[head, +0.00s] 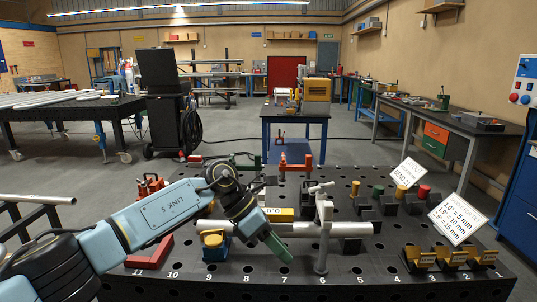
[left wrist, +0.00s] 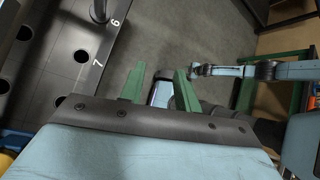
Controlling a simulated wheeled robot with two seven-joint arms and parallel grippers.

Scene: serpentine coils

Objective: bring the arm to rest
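My left arm comes in from the left across the black perforated table (head: 340,285). Its gripper (head: 278,247) hangs tilted down over the table's front part, left of an upright grey post with a horizontal tube (head: 345,229). In the left wrist view the gripper's two green fingers (left wrist: 160,88) stand apart with nothing held between them. Beyond them are the floor and a pale part that I cannot identify. The table edge with the numbers 6 and 7 (left wrist: 98,60) lies to the left there.
Black and yellow blocks (head: 452,257) stand at the table's right front. A blue and yellow clamp (head: 214,244) and a red frame (head: 150,255) are near my left arm. Sign cards (head: 457,219) stand at right. A rail stand (head: 38,199) is at left.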

